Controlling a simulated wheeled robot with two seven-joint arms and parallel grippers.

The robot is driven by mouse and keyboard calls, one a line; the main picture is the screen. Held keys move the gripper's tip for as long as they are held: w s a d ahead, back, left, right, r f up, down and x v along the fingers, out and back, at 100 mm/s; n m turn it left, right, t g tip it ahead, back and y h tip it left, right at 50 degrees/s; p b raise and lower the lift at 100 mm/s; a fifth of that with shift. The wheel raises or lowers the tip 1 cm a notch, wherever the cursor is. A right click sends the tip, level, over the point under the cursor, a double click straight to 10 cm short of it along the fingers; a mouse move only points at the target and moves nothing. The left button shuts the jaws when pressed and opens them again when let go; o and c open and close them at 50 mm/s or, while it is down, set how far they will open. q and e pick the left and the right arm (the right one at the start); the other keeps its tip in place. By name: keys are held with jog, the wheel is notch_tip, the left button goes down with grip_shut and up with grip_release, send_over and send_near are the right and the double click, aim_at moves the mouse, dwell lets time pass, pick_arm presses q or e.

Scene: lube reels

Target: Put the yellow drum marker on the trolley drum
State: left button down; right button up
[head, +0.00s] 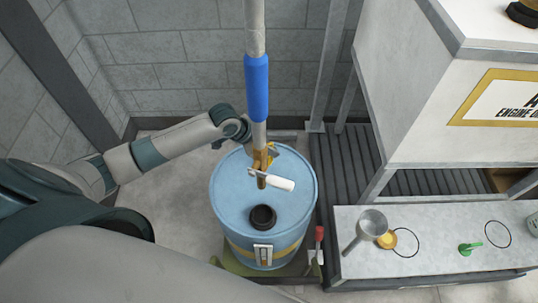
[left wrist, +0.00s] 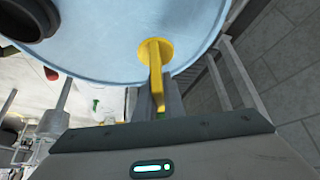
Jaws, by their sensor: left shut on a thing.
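The blue trolley drum (head: 235,190) stands upright, with a black ring-shaped fitting (head: 263,217) on its lid. In the left wrist view the yellow drum marker (left wrist: 155,50) has a round disc and a flat stem, and the disc overlaps the drum lid (left wrist: 95,55) near its rim. I cannot tell whether the disc touches the lid. My left gripper (left wrist: 155,108) is shut on the stem. In the head view the left gripper (head: 258,142) is at the drum's far edge, partly hidden by a hanging pipe; a bit of yellow (head: 274,150) shows beside it. My right gripper is not in view.
The pipe with a blue sleeve (head: 257,88) hangs before the drum, ending in a brass valve with a white lever (head: 281,184). A bench (head: 350,222) at right holds a funnel (head: 372,223), a yellow round piece (head: 387,240) and a green piece (head: 470,248).

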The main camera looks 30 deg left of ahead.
aim_at(270, 157)
pick_arm(q)
jog(key=shift+s+a+f, duration=0.2)
jog(key=shift+a, duration=0.05)
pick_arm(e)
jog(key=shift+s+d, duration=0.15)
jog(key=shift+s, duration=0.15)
pick_arm(q)
jog(key=shift+f+p, duration=0.45)
jog(key=shift+f, duration=1.6)
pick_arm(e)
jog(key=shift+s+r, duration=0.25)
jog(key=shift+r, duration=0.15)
pick_arm(q)
jog(key=shift+f, duration=0.1)
jog(key=c, duration=1.8)
grip_release()
jog(key=shift+c, duration=0.2)
